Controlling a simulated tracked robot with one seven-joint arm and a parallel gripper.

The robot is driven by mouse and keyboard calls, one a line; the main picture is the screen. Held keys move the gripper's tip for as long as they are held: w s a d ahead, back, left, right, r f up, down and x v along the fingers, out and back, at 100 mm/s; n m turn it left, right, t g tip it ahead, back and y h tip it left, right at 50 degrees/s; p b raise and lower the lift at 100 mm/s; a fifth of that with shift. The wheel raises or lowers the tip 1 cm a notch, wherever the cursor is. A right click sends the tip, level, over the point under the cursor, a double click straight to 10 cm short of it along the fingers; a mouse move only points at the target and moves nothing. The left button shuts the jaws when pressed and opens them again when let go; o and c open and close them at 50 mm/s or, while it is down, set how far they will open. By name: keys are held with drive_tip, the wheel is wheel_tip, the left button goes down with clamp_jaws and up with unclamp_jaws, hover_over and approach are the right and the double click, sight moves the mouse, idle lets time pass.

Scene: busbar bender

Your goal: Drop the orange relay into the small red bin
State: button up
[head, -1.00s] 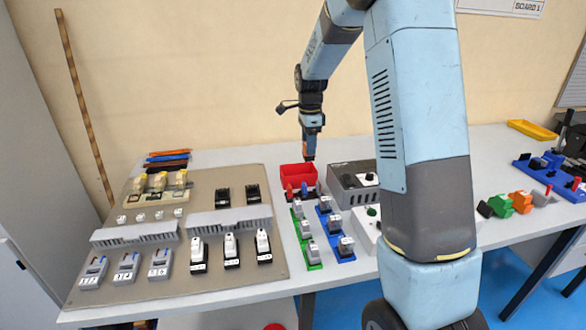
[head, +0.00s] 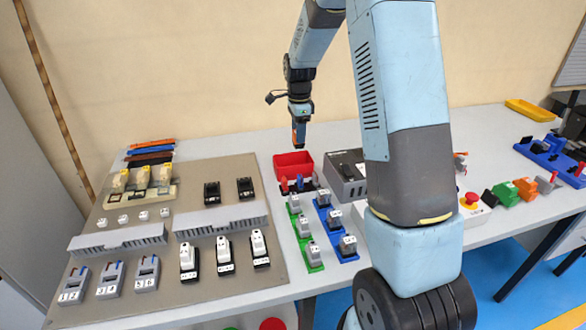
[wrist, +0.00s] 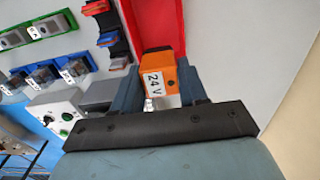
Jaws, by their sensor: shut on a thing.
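The orange relay (wrist: 160,72), with a white "24 V" label, sits between the two fingers of my gripper (wrist: 158,82) in the wrist view. My gripper is shut on it. In the head view my gripper (head: 299,138) points down above the back part of the small red bin (head: 293,172), with a bit of orange showing at its tip. The bin is open at the top and stands at the back of the table. In the wrist view the red bin (wrist: 158,22) lies just beyond the relay. I cannot tell the exact height of the relay over it.
Red and blue parts stand in a dark rack (head: 299,184) in front of the bin. A grey box (head: 346,172) is close on its right. A beige board (head: 150,225) with sockets and switches fills the left. Bare table lies behind the bin.

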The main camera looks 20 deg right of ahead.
drive_tip(key=shift+f, duration=0.9)
drive_tip(key=o, duration=1.2)
drive_tip(key=shift+o, duration=0.2)
wheel_tip(320, 180, up, 14)
drive_tip(key=shift+f, duration=0.15)
drive_tip(key=shift+a, duration=0.1)
